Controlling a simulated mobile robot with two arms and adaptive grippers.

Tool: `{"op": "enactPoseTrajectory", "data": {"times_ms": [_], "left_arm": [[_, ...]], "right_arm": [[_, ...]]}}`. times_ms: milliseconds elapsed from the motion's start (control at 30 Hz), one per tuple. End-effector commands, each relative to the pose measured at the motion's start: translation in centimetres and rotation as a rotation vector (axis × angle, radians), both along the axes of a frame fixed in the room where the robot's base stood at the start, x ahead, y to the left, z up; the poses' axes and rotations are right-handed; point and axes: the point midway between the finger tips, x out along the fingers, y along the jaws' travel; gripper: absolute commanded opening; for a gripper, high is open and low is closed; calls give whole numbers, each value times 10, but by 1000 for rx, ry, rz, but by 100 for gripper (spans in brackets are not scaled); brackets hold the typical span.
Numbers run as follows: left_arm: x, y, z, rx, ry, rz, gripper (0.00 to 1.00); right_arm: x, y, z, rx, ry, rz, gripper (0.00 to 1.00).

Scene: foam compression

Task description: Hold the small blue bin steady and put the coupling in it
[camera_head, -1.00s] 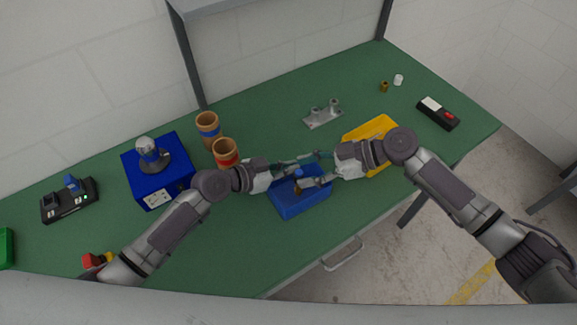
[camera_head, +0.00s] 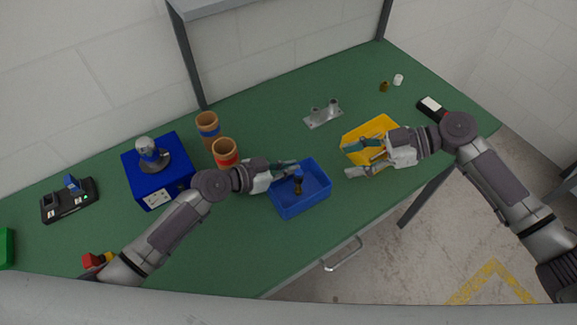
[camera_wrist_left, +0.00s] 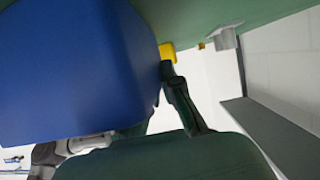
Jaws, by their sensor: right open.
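The small blue bin (camera_head: 303,209) stands on the green table and also fills the upper left of the left wrist view (camera_wrist_left: 75,70). The coupling (camera_head: 298,186), a small dark brown piece with a bluish top, is inside the bin, apart from both grippers. My left gripper (camera_head: 291,169) is at the bin's back left wall and looks shut on it; its dark fingers (camera_wrist_left: 178,100) lie against the blue wall in the wrist view, the contact partly hidden. My right gripper (camera_head: 356,158) is open and empty, right of the bin, by the yellow bin.
The yellow bin (camera_head: 357,131) is partly behind my right gripper. Two brown cylinders (camera_head: 208,127) and a blue box (camera_head: 140,187) with a metal knob stand left. A metal bracket (camera_head: 323,117) lies behind. The table's front edge right of the blue bin is clear.

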Motion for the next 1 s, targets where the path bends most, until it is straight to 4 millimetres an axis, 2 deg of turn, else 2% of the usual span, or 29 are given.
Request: {"op": "enactPoseTrajectory", "data": {"times_ms": [33, 133, 167, 533, 667, 1000], "left_arm": [[0, 0, 0, 0, 0, 0, 17], [0, 0, 0, 0, 0, 0, 34], [0, 0, 0, 0, 0, 0, 35], [-3, 6, 1, 2, 1, 1, 35], [-13, 21, 9, 3, -1, 1, 35], [-50, 74, 35, 4, 1, -1, 35]], "right_arm": [[0, 0, 0, 0, 0, 0, 53], [0, 0, 0, 0, 0, 0, 53], [0, 0, 0, 0, 0, 0, 53], [0, 0, 0, 0, 0, -1, 53], [0, 0, 0, 0, 0, -1, 53], [0, 0, 0, 0, 0, -1, 53]]}}
